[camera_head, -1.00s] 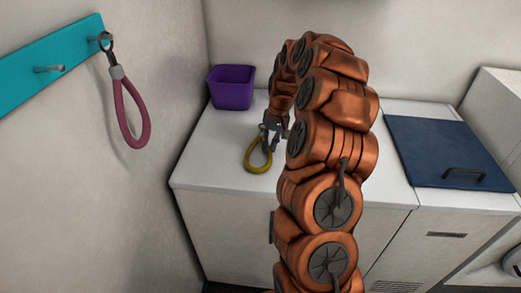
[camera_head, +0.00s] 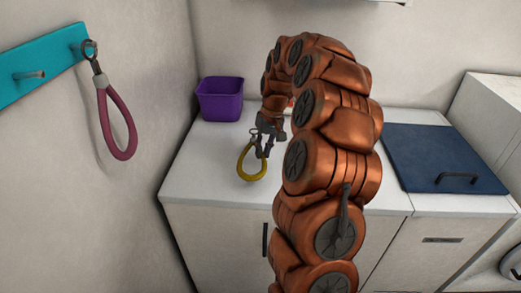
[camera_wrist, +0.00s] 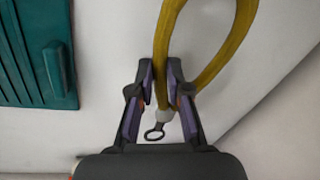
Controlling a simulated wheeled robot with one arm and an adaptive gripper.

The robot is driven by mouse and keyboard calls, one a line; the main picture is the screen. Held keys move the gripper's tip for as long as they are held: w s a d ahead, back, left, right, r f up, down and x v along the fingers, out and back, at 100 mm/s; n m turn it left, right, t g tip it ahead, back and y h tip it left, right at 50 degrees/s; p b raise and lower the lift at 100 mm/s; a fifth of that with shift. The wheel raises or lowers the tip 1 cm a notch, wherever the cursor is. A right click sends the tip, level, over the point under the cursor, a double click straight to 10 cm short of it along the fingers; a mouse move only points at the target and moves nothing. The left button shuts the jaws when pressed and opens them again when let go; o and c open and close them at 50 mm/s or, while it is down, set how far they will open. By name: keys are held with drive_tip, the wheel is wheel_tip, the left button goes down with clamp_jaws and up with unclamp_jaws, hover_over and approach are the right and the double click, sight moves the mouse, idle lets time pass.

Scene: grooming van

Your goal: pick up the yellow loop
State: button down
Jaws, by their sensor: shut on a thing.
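The yellow loop (camera_head: 252,177) has a metal ring and a pale collar at one end. In the head view it shows over the left part of the white counter (camera_head: 195,180), its round part towards the front edge. My gripper (camera_head: 265,148) is at the loop's ring end. In the wrist view my gripper (camera_wrist: 160,85) is shut on the yellow loop (camera_wrist: 168,30), its fingers on either side of the strap just beyond the collar. The ring shows between the finger bases. I cannot tell whether the loop is clear of the counter.
A purple bin (camera_head: 220,102) stands behind the loop on the counter. A pink loop (camera_head: 122,156) hangs from a teal hook rail (camera_head: 50,55) on the left wall. A dark blue panel with a handle (camera_head: 435,155) lies at the right. A teal slatted panel (camera_wrist: 40,50) shows in the wrist view.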

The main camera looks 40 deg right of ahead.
drive_tip(key=s+a+b, duration=0.1)
drive_tip(key=s, duration=0.3)
drive_tip(key=s+a+b, duration=0.1)
drive_tip(key=s, duration=0.2)
drive_tip(key=s+r+b, duration=0.1)
drive_tip(key=s, duration=0.3)
drive_tip(key=shift+s+a, duration=0.35)
drive_tip(key=shift+a, duration=0.05)
drive_tip(key=shift+s+a+r+b, duration=0.1)
drive_tip(key=shift+s+a+b, duration=0.15)
drive_tip(key=shift+s, duration=0.6)
